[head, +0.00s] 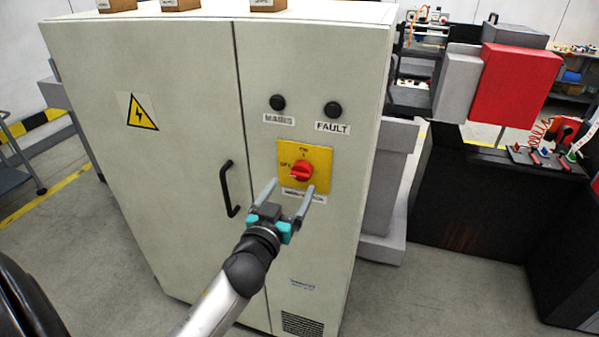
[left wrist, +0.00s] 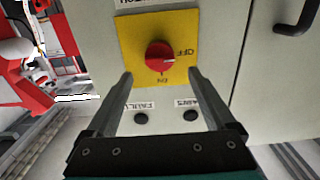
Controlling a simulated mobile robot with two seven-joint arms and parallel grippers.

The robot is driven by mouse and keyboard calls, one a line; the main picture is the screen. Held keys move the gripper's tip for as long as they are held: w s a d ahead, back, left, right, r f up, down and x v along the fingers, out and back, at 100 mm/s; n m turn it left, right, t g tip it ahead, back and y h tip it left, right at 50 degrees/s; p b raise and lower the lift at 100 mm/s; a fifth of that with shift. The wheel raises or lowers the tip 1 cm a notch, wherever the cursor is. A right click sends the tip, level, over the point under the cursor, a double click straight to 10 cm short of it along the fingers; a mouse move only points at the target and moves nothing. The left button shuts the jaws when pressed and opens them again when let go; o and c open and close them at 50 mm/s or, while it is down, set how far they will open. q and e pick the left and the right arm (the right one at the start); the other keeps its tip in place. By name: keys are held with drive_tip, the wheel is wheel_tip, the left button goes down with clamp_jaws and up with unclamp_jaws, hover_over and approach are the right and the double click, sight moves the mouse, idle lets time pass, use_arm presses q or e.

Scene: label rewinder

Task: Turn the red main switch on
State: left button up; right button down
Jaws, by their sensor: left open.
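The red main switch (head: 301,171) is a round knob on a yellow plate (head: 321,158) on the front of a beige cabinet (head: 170,60). In the left wrist view, which shows the panel upside down, the red knob (left wrist: 158,57) has a pale mark pointing toward the OFF label. My left gripper (head: 291,185) is open and empty, in front of the plate and slightly below the knob in the head view. In the left wrist view its fingers (left wrist: 160,73) stand on either side of the knob, apart from it. My right gripper is not in view.
Two black round lamps, MAINS (head: 277,102) and FAULT (head: 333,109), sit above the plate. A black door handle (head: 228,190) sticks out left of the switch. A red and black machine (head: 515,85) stands at the right. Floor (head: 425,300) is clear before the cabinet's right side.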

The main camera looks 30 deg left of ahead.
sight(299, 175)
use_arm(q)
drive_tip(key=x, duration=0.6)
drive_tip(key=shift+w, duration=0.35)
drive_tip(key=shift+c, duration=0.3)
drive_tip(key=c, duration=1.3)
